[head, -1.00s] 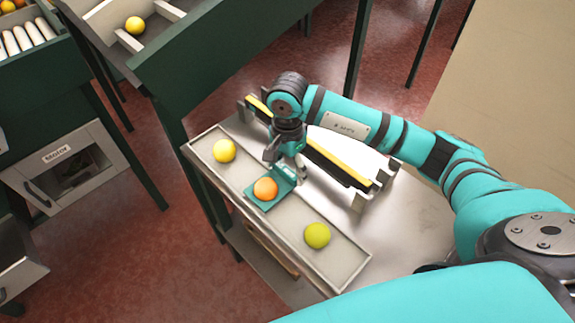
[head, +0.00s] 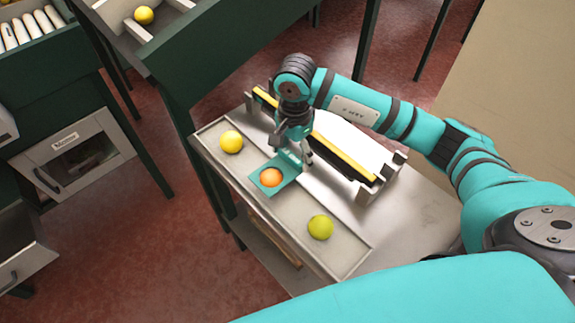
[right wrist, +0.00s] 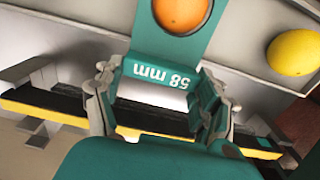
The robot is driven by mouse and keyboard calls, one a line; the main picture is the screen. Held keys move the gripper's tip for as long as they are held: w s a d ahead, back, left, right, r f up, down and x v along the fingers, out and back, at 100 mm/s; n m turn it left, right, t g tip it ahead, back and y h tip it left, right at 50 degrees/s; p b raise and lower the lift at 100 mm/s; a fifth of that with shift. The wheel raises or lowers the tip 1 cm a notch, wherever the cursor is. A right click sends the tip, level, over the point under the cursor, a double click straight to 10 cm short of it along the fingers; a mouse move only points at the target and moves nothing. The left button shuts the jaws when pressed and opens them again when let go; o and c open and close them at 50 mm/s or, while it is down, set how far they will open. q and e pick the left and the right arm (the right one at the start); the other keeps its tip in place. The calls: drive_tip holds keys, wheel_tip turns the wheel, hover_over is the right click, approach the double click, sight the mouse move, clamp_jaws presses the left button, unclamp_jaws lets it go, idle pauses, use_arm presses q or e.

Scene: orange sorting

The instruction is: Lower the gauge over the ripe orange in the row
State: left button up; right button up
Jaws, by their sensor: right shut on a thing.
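The teal gauge (head: 287,185) is an angled plate with a round hole, and its upright part is marked "58 mm" in the right wrist view (right wrist: 180,52). My right gripper (head: 292,152) is shut on that upright part. The orange fruit (head: 271,177) is the middle one in the row and shows inside the hole, with the plate around its outline; it also shows in the right wrist view (right wrist: 181,10). How high the plate stands on it is hard to tell. My left gripper is out of view.
The row lies in a shallow grey tray (head: 345,262), with a yellow fruit (head: 231,142) and a yellow-green fruit (head: 320,228) either side. A black-and-yellow rail (head: 340,155) on white brackets stands behind the gripper. Green-sided sorting tables stand at upper left.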

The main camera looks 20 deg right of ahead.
drive_tip(key=shift+r+p, duration=1.3)
drive_tip(key=shift+r, duration=1.55)
